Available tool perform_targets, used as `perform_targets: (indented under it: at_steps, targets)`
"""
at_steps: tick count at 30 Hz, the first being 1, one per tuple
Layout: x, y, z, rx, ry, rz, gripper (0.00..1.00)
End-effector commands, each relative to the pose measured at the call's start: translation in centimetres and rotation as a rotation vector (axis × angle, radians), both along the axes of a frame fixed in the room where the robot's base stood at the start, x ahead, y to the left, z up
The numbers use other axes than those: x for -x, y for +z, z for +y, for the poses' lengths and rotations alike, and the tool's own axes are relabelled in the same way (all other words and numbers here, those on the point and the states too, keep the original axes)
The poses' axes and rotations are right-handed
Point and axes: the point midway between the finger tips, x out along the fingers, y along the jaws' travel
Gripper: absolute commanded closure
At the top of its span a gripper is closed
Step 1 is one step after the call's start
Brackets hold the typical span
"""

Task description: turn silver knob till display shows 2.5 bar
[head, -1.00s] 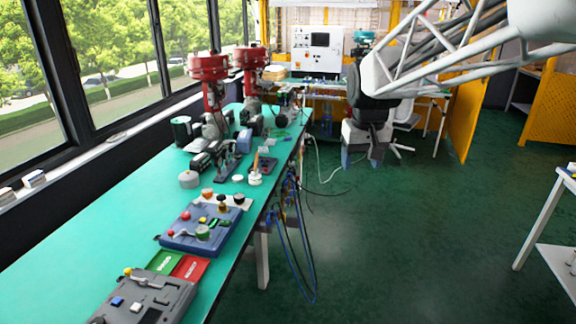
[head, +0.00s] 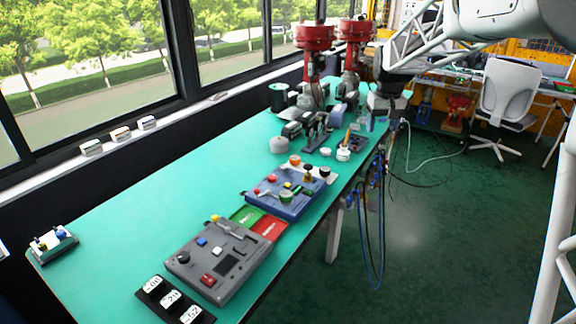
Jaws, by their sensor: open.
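A grey control box (head: 220,258) lies on the near part of the green bench, with a small dark display (head: 227,263), a lever and coloured buttons. The display's reading is too small to make out. I cannot pick out the silver knob with certainty among the small parts. A blue panel (head: 287,192) with several coloured knobs and buttons lies just beyond the box. My gripper (head: 387,118) hangs from the arm at the upper right, pointing down near the bench's far right edge. It is open, with nothing visible in it, well away from the grey box.
Red-topped valve actuators (head: 314,38) stand at the bench's far end. Green and red pads (head: 268,228) lie between box and panel. A black strip with white labels (head: 174,300) lies in front. Blue cables (head: 378,225) hang off the right edge. The bench's left side is mostly clear.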

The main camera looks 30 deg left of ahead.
Motion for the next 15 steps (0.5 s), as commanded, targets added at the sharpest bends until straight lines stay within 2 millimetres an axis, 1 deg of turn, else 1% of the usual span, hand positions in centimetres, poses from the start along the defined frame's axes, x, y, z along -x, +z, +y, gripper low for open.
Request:
perform_targets:
  at_steps: [1, 9, 14, 15]
  targets:
    - [-0.7, -0.8, 1.6, 0.002, 0.015, 0.004, 0.37]
    - [-3.4, -4.1, 8.7, 0.011, 0.086, 0.018, 0.37]
    - [-4.6, -6.4, 13.0, 0.016, 0.128, 0.027, 0.37]
    - [-4.8, -7.1, 14.1, 0.018, 0.138, 0.029, 0.37]
